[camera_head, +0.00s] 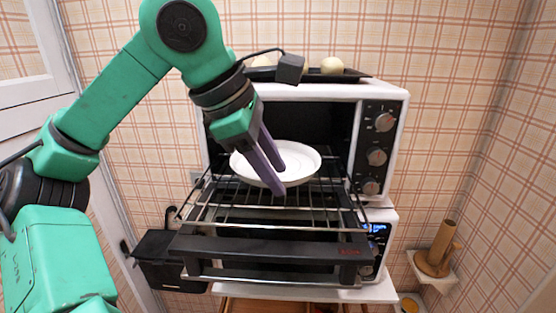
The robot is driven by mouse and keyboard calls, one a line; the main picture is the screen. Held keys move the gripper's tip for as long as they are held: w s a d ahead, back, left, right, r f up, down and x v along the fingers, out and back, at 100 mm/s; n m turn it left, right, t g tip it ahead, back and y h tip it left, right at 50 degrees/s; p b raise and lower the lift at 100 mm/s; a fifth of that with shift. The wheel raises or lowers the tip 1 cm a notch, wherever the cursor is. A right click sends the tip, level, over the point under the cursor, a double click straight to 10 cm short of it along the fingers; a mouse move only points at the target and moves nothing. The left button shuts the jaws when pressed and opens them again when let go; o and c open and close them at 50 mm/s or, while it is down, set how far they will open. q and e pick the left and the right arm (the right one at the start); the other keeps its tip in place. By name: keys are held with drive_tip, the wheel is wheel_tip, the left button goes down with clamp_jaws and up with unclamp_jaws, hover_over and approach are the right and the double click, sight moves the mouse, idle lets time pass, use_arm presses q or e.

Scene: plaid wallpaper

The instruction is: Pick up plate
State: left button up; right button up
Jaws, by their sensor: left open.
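A white round plate (303,160) lies on the pulled-out wire rack of a white toaster oven (401,112), near the oven's open mouth. My left gripper (277,181) reaches down from the upper left over the plate. Its two purple fingers are apart and cover part of the plate's left and middle. One fingertip shows in front of the plate's near rim and the other over its inside. I cannot tell whether the fingers touch the plate. My right gripper is not in the view.
The wire rack (232,214) and lowered oven door (270,247) stick out toward me. A dark tray with pale round items (332,66) tops the oven. A second appliance (376,238) stands below. A wooden item (436,251) sits on a small shelf at right. A black box (160,254) is at lower left.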

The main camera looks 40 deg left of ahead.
use_arm(q)
drive_tip(key=shift+x, duration=0.8)
drive_tip(key=shift+a, duration=0.2)
drive_tip(key=shift+s, duration=0.15)
drive_tip(key=shift+c, duration=1.2)
clamp_jaws()
drive_tip(key=shift+d, duration=0.1)
